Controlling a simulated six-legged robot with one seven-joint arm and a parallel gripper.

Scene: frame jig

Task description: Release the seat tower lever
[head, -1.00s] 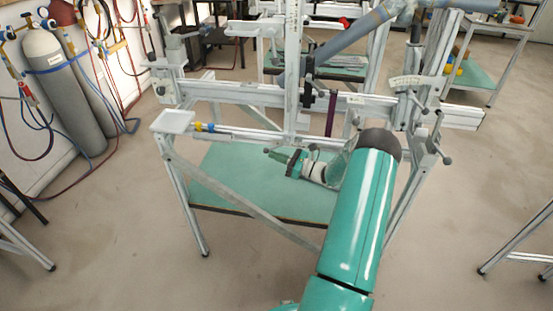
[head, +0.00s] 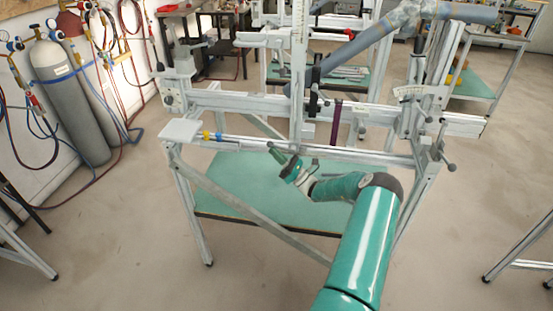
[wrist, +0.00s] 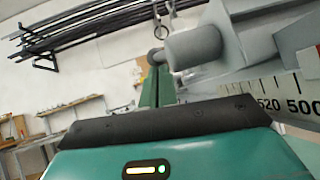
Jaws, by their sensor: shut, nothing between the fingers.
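The seat tower is the upright post (head: 298,75) with a scale, standing on the jig's rails in the head view. Dark clamp parts (head: 313,98) sit beside it; which one is its lever I cannot tell at this size. My gripper (head: 276,153) is just below the front rail, near the tower's foot, with its fingers pointing up and left. In the wrist view its green fingers (wrist: 150,85) are shut and empty. A grey round lever hub (wrist: 195,47) with a small end piece appears just right of the fingertips; I cannot tell whether they touch.
The front rail (head: 345,154) runs above my gripper, and a green shelf (head: 235,185) lies below. A white tray (head: 181,130) is at the rail's left end. A purple strap (head: 336,122) hangs right of the tower. A numbered scale (wrist: 283,95) is close at right.

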